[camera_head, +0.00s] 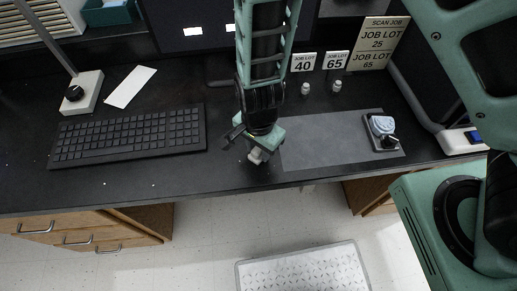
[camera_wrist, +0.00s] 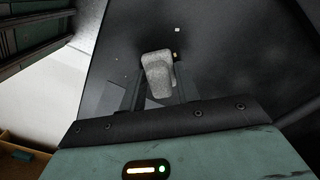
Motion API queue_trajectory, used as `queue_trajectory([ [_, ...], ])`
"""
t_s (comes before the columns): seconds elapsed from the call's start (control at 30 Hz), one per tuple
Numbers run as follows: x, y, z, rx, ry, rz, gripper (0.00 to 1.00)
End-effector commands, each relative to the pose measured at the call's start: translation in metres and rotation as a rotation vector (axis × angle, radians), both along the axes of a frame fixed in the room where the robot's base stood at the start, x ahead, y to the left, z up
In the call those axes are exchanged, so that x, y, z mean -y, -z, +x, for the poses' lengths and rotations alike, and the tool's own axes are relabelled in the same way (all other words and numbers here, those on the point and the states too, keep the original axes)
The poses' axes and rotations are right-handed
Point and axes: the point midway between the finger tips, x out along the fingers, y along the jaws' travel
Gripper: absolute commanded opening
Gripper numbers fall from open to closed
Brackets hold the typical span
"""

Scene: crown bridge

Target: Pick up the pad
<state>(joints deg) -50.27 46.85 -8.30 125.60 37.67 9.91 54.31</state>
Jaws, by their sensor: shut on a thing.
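The pad (camera_head: 256,156) is a small, pale grey block at the tips of my gripper (camera_head: 259,147), over the desk's front part in the head view. In the wrist view the pad (camera_wrist: 157,70) is a light, rough-textured piece between the fingers of my gripper (camera_wrist: 160,92), with the black desk top behind it. The jaws are shut on it. The fingers hide part of the pad, and I cannot tell how high it is above the desk.
A grey mat (camera_head: 325,140) lies right of my gripper, with a small grey-blue device (camera_head: 381,128) on its right end. A black keyboard (camera_head: 128,137) lies to the left. A white card (camera_head: 130,87), lamp base (camera_head: 82,93) and job-lot signs (camera_head: 303,62) stand or lie behind.

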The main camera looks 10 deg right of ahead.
Motion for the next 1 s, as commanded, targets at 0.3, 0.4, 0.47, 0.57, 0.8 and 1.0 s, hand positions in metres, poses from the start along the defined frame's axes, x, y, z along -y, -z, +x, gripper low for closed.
queue_trajectory([
  [0.3, -0.002, -0.046, 0.0, 0.004, -0.004, 0.004, 0.06],
  [0.4, -0.001, -0.066, 0.0, 0.003, -0.003, 0.003, 0.06],
  [0.47, -0.001, -0.076, 0.0, 0.003, -0.003, 0.003, 0.06],
  [0.57, -0.001, -0.09, 0.0, 0.002, -0.002, 0.002, 0.06],
  [0.8, 0.0, -0.1, 0.0, -0.001, -0.001, 0.001, 0.06],
  [1.0, 0.0, -0.1, 0.0, 0.0, 0.0, 0.0, 0.26],
])
